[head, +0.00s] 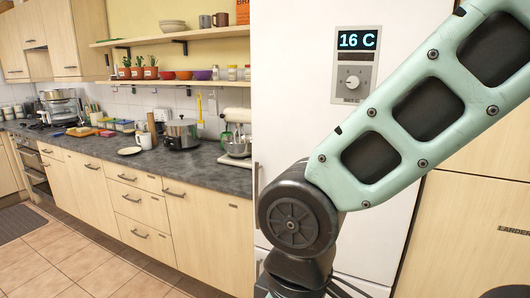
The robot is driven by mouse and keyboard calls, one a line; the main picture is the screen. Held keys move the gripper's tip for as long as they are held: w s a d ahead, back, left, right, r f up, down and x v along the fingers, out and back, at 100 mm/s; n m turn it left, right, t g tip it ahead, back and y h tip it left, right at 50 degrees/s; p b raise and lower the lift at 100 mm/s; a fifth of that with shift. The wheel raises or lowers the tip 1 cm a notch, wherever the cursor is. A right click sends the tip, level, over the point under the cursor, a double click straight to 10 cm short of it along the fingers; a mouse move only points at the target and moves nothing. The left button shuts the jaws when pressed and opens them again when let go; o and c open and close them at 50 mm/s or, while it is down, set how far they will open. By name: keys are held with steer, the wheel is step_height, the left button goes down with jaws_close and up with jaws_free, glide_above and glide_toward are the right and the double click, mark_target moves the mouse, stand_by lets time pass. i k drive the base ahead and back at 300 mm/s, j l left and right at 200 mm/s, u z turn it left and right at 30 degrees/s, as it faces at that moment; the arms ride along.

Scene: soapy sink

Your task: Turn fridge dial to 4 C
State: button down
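The fridge (305,125) is a tall white front in the middle of the head view. A grey control panel (343,95) is set high on it. Its dark display (357,41) reads 16 C in light blue. Below the display is a round pale dial (352,82) with a small pointer; its exact angle is too small to read surely. My arm crosses in front of the fridge, close to the panel's lower right in the picture. My gripper is not in view; the arm runs out of the frame.
Shelves with pots and bowls hang above. A wooden larder door (465,235) stands right of the fridge.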

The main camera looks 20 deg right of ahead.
mark_target(352, 82)
steer(key=z, duration=0.75)
